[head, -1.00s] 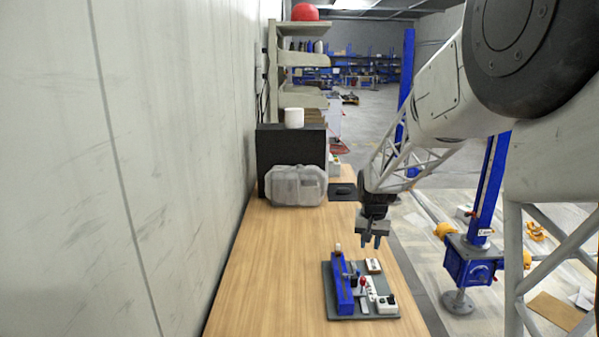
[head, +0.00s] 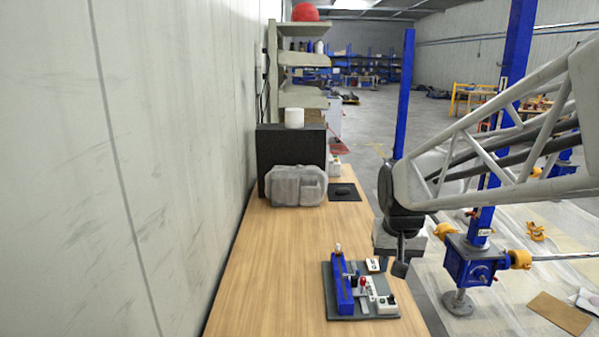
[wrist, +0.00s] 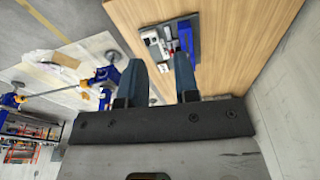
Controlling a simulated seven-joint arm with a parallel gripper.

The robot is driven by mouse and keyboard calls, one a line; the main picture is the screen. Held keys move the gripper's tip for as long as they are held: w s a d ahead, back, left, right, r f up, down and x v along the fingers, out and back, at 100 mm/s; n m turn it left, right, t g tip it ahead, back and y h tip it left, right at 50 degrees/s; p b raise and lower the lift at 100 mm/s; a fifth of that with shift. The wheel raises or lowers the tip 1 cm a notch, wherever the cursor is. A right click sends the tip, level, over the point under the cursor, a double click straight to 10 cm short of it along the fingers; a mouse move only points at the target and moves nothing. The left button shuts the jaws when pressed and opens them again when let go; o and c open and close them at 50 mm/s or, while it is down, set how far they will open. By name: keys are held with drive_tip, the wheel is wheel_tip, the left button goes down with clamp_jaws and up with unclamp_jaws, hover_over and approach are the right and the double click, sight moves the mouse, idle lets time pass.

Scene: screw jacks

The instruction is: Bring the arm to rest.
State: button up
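My gripper (head: 400,258) hangs in the head view beside the right edge of the wooden table (head: 265,270), close to the small device on a grey base. In the wrist view my gripper (wrist: 163,68) shows two dark fingers with a clear gap between them and nothing held. My arm enters the head view from the right and reaches across to the gripper. The small device (head: 345,290), with a blue bar and a red-tipped part, stands on the table. It also shows beyond the fingertips in the wrist view (wrist: 186,40).
A blue screw jack (head: 470,262) on a round foot stands on the floor right of the table. A clear plastic container (head: 297,186) and a black box (head: 290,148) stand at the table's back. The wall runs along the left. The table's near left part is bare.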

drive_tip(key=s+n, duration=0.1)
drive_tip(key=s, duration=1.9)
drive_tip(key=shift+s+a+f+t, duration=0.3)
drive_tip(key=shift+s+f+t, duration=0.1)
drive_tip(key=shift+f, duration=0.05)
idle(0.5)
